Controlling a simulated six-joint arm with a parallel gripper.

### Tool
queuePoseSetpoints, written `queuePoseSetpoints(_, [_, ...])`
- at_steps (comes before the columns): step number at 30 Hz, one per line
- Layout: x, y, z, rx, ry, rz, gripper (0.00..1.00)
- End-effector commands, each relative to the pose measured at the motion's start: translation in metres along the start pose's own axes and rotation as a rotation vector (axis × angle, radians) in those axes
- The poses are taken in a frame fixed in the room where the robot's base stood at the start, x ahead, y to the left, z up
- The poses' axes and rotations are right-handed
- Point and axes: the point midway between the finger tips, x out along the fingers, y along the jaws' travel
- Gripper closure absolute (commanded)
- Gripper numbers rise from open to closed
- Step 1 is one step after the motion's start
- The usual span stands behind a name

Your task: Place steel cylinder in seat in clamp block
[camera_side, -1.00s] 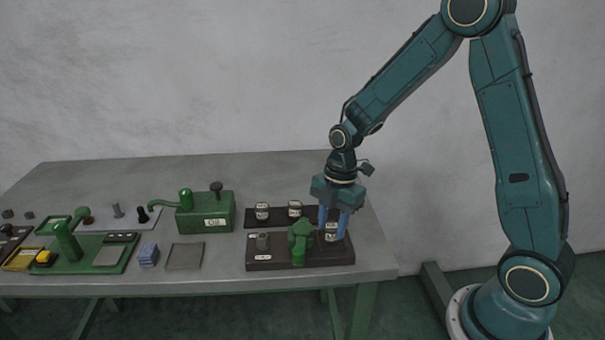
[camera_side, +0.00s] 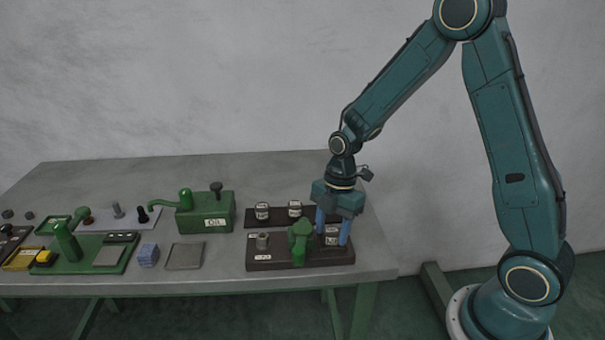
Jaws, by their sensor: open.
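My gripper (camera_side: 332,229) is open, pointing down over the right end of a dark front block (camera_side: 280,263). Its blue fingers stand on either side of a small cylinder with a white label (camera_side: 332,238). I cannot tell whether they touch it. A green clamp-like part (camera_side: 300,240) stands on the middle of this block, just left of the fingers. A short grey metal cylinder (camera_side: 262,241) stands upright at the block's left end. Which of these is the steel cylinder, and where the seat is, I cannot tell for sure.
Behind the front block, a dark rack (camera_side: 279,222) holds labelled cylinders (camera_side: 262,211). Left of it stand a green oil box (camera_side: 205,213), a grey plate (camera_side: 184,256), a blue block (camera_side: 148,255) and a green fixture (camera_side: 66,240).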

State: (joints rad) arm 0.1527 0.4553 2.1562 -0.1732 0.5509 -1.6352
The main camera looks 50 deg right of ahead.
Motion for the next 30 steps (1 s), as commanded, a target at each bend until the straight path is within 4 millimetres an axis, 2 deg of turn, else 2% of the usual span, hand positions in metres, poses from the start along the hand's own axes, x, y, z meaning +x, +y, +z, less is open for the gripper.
queuePoseSetpoints(8, [-0.023, 0.002, 0.001, 0.002, -0.002, 0.008, 0.43])
queuePoseSetpoints(24, [-0.105, 0.001, 0.001, 0.002, -0.001, 0.007, 0.43])
queuePoseSetpoints(30, [-0.119, 0.001, 0.000, 0.002, -0.002, 0.006, 0.43])
